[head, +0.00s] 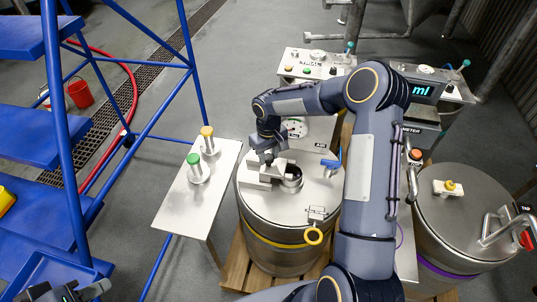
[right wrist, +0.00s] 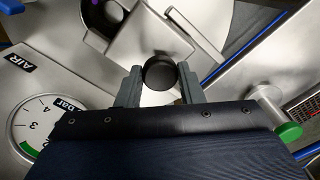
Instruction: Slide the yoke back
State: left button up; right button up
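The yoke (right wrist: 150,45) is a pale metal block on the lid of the steel drum (head: 275,215); in the head view the block (head: 267,170) lies left of a dark round opening. A black round knob (right wrist: 158,73) stands on it. My right gripper (right wrist: 160,80) has one finger close on each side of the knob and appears shut on it. In the head view my right gripper (head: 267,157) is over the block, and the knob is hidden there. My left gripper (head: 85,292) is at the bottom left corner, partly cut off, away from the drum; its opening is unclear.
A side table (head: 192,200) left of the drum carries a green-topped post (head: 195,168) and a yellow-topped post (head: 208,140). A gauge (right wrist: 38,122) is close by in the right wrist view. A second drum (head: 460,225) stands at right. Blue stairs (head: 35,145) are at left.

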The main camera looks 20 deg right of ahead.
grip_shut()
jog(key=shift+w+a, duration=0.25)
jog(key=shift+a, duration=0.05)
jog(key=w+a+b, duration=0.1)
jog(key=a, duration=0.1)
jog(key=w+a+b, duration=0.1)
jog(key=w+a, duration=0.1)
jog(key=shift+r, duration=0.1)
jog(key=shift+a, duration=0.1)
jog(key=o, duration=0.8)
grip_release()
jog(key=shift+w+a, duration=0.1)
jog(key=shift+w, duration=0.05)
